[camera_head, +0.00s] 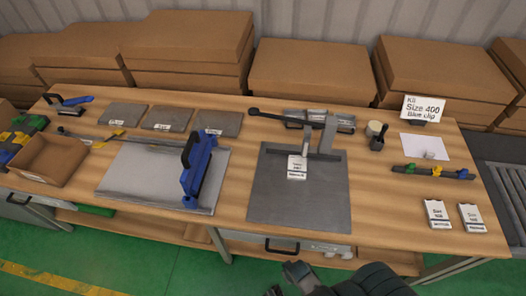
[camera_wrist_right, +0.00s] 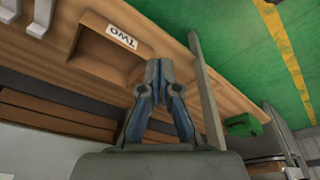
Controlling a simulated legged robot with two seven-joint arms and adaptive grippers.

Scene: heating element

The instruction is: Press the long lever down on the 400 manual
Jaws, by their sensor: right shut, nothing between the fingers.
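The manual press (camera_head: 325,138) stands on a dark grey base plate (camera_head: 300,205) at the middle of the bench, with a white label on it that is too small to read surely. Its long black lever (camera_head: 280,118) reaches out to the left, ending in a round knob, and is raised above the plate, close to level. My right gripper (camera_head: 290,268) is low at the bottom of the head view, in front of the bench edge and apart from the lever. In the right wrist view the gripper (camera_wrist_right: 158,68) is shut and empty. My left gripper is not in view.
A second plate (camera_head: 150,180) with a blue-handled tool (camera_head: 198,170) lies to the left. A cardboard tray (camera_head: 48,160) is at the far left.

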